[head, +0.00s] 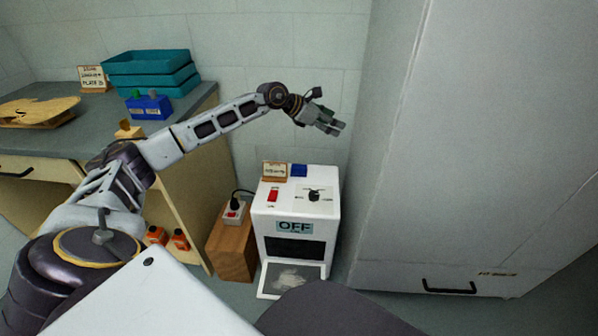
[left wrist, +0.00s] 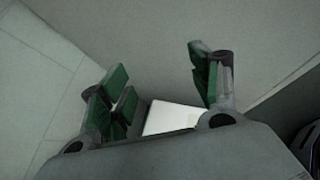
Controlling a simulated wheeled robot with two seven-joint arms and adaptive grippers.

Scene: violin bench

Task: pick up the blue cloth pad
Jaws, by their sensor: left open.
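A small blue pad (head: 299,170) lies on the back of the top of the white machine (head: 325,210), beside a small label stand. My left gripper (head: 327,124) is raised above and behind the machine, up and to the right of the pad in the head view, apart from it. In the left wrist view the left gripper (left wrist: 160,95) is open, with nothing between its green-padded fingers. A white patch (left wrist: 170,118) shows between them; I cannot tell what it belongs to. The pad does not show in that view. My right gripper is not in view.
The machine has a red switch, a knob, an OFF sign (head: 294,227) and an open front flap (head: 290,280). A tall grey cabinet (head: 480,150) stands close on the right. On the left, a bench holds teal trays (head: 150,72), a blue box (head: 149,107) and a wooden violin plate (head: 35,112).

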